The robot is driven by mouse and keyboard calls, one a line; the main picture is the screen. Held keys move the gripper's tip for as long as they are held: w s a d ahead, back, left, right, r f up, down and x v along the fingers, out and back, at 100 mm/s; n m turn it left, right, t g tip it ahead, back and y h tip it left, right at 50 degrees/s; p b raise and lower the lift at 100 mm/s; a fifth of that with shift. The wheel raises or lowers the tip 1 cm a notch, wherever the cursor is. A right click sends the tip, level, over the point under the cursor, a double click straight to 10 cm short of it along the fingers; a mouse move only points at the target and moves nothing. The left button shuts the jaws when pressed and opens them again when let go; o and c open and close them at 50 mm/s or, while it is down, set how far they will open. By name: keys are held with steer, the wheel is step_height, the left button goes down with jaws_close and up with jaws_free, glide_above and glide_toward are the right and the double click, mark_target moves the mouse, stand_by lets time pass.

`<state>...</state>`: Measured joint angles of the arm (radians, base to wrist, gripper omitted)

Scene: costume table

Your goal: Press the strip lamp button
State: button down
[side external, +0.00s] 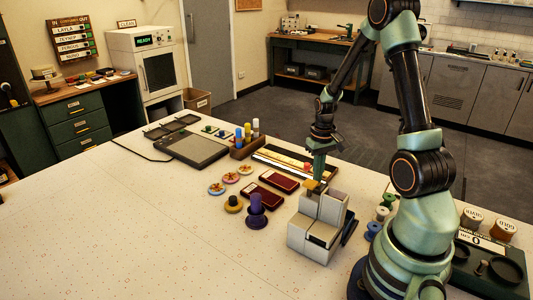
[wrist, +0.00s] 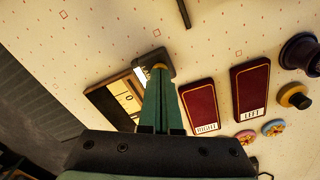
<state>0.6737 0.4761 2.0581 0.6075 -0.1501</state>
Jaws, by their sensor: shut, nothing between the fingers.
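My gripper (wrist: 160,72) is shut and empty, pointing down. Its fingertips are at a small yellow button (wrist: 160,66) on a dark grey housing (wrist: 151,60) in the wrist view. The fingers cover part of it, and I cannot tell whether they touch or press it. In the side view my gripper (side external: 318,178) is just above a yellow piece (side external: 312,187) that looks like the same button. A long dark-framed strip with pale and yellow parts (side external: 281,163) lies beside it; it also shows in the wrist view (wrist: 126,95).
Two dark red pads, labelled RIGHT (wrist: 201,105) and LEFT (wrist: 251,90), lie beside the strip. A pale block-shaped device (side external: 318,228) stands close in front of my gripper.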

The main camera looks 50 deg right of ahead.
steer(key=shift+r, duration=3.35)
steer(key=a+r+n+t, duration=0.2)
steer(key=a+r, duration=0.5)
steer(key=a, duration=0.4)
steer(key=a+r+n+t, duration=0.3)
steer(key=a+r, duration=0.5)
steer(key=a, duration=0.4)
steer(key=shift+s+a+n+t, duration=0.15)
steer(key=shift+s+n+t, duration=0.15)
steer(key=shift+n, duration=0.2)
